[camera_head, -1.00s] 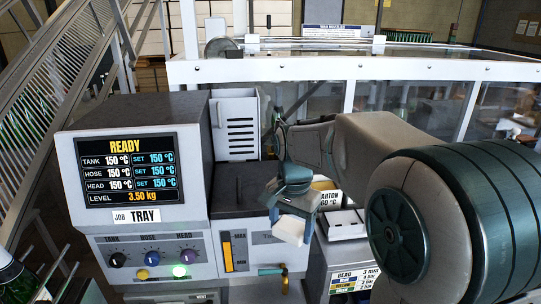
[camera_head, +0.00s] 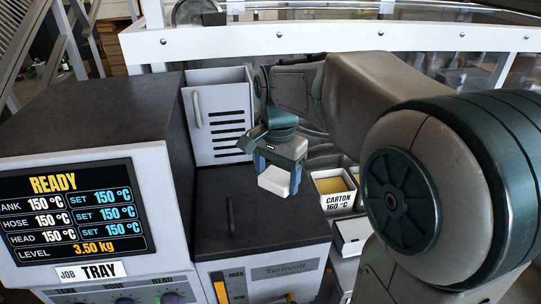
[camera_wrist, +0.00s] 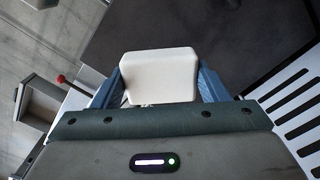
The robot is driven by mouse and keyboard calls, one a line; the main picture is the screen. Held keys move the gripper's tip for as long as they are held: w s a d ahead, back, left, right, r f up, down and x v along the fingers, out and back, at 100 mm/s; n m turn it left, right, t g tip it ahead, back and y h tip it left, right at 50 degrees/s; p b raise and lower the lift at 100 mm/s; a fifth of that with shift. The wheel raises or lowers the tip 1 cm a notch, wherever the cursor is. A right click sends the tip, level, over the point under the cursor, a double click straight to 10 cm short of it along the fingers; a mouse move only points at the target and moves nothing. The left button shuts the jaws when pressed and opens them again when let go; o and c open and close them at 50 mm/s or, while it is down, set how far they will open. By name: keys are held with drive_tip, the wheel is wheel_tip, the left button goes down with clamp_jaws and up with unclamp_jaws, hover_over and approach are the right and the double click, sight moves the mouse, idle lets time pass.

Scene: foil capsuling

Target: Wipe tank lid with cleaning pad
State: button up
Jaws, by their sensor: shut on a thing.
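The tank lid (camera_head: 245,212) is a dark, flat top with a thin handle near its left side, on the white and grey melter unit. It also shows as a dark surface at the upper right of the wrist view (camera_wrist: 225,35). The cleaning pad (camera_head: 278,180) is a white rounded block, seen from above in the wrist view (camera_wrist: 160,78). My gripper (camera_head: 279,166) is shut on the pad, with a blue finger on each side of it. The pad is over or beside the lid's far right edge; whether it touches the lid cannot be told.
The control cabinet (camera_head: 80,120) with its display stands taller at the left. A white slotted box (camera_head: 220,118) rises behind the lid. A carton bin (camera_head: 333,190) with amber contents and an open white box (camera_head: 352,235) sit to the right. A white-framed guard (camera_head: 330,40) runs behind.

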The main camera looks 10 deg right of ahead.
sight(276, 210)
drive_tip(key=shift+w+f, duration=0.15)
drive_tip(key=shift+w, duration=0.1)
drive_tip(key=shift+s+f+b, duration=0.15)
drive_tip(key=shift+f+b, duration=0.45)
drive_tip(key=shift+b, duration=0.05)
wheel_tip(276, 210, down, 6)
drive_tip(key=b, duration=0.5)
drive_tip(key=shift+f, duration=0.2)
drive_tip(key=shift+d+r, duration=0.15)
drive_tip(key=shift+d, duration=0.05)
drive_tip(key=shift+d+f, duration=0.15)
drive_tip(key=shift+d, duration=0.75)
drive_tip(key=shift+d+f, duration=0.15)
drive_tip(key=shift+d, duration=0.75)
drive_tip(key=shift+c, duration=0.4)
drive_tip(key=shift+a+r, duration=0.1)
drive_tip(key=shift+a, duration=0.25)
drive_tip(key=a, duration=0.3)
drive_tip(key=shift+a, duration=0.15)
drive_tip(key=shift+r+p, duration=0.35)
drive_tip(key=shift+p, duration=0.3)
wheel_tip(276, 210, up, 2)
drive_tip(key=shift+a+p, duration=0.1)
drive_tip(key=shift+p, duration=0.2)
drive_tip(key=shift+r+p, duration=0.6)
drive_tip(key=shift+r, duration=0.1)
drive_tip(key=shift+r+p, duration=1.6)
drive_tip(key=shift+r, duration=0.45)
